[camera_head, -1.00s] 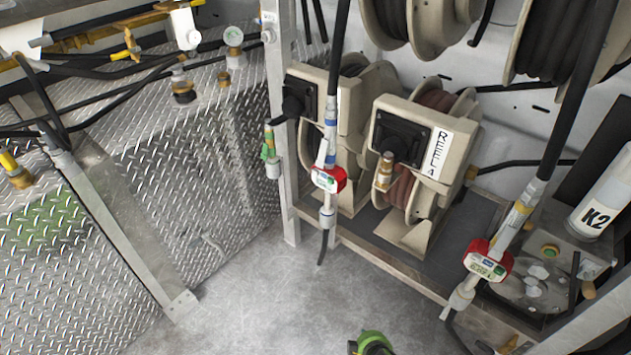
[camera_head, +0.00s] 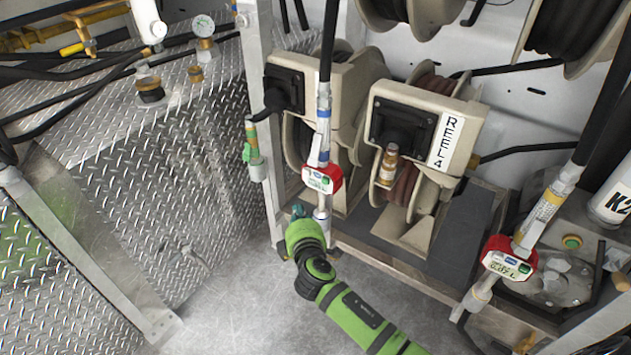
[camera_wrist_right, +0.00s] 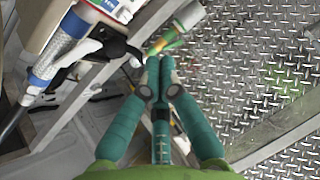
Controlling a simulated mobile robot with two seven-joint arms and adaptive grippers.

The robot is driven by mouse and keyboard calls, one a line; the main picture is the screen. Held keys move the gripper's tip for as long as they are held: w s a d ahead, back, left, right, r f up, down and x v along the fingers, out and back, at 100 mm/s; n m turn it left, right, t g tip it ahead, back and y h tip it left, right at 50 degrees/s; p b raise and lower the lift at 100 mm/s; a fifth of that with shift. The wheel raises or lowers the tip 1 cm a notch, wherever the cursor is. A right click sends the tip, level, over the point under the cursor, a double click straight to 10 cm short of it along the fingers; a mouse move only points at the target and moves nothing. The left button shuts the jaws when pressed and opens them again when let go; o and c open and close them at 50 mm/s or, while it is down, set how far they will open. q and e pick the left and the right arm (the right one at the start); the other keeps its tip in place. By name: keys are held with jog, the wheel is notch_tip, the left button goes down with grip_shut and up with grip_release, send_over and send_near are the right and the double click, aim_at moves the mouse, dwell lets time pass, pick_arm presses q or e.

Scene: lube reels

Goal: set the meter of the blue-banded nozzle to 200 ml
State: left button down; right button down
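The blue-banded nozzle (camera_head: 324,113) hangs upright on a black hose in front of the left reel. Its red-and-white meter (camera_head: 322,178) has a green button; its reading is too small to make out. In the right wrist view the blue band (camera_wrist_right: 44,66) is at the left, and the meter (camera_wrist_right: 105,8) is cut off by the top edge. My right gripper (camera_head: 297,211) is just below and left of the meter, apart from it. In the wrist view its teal fingertips (camera_wrist_right: 160,62) are together, with nothing between them. My left gripper is out of view.
A yellow-banded nozzle with a red meter (camera_head: 509,258) hangs at the right. A green-handled nozzle (camera_head: 252,150) hangs at the left post. The Reel 4 unit (camera_head: 426,130) stands behind. The grey floor (camera_head: 240,310) is clear.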

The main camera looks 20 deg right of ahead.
aim_at(322, 181)
jog(key=shift+r, duration=0.15)
jog(key=w+d, duration=0.5)
jog(key=d, duration=0.2)
jog(key=shift+w+b, duration=0.2)
jog(key=shift+b, duration=0.15)
dwell(1.6)
jog(key=shift+w+d, duration=0.25)
jog(key=shift+d, duration=0.05)
jog(key=shift+w+d, duration=0.45)
jog(key=shift+d, duration=0.1)
dwell(1.0)
dwell(0.5)
jog(key=shift+s+a, duration=0.75)
jog(key=shift+a, duration=0.15)
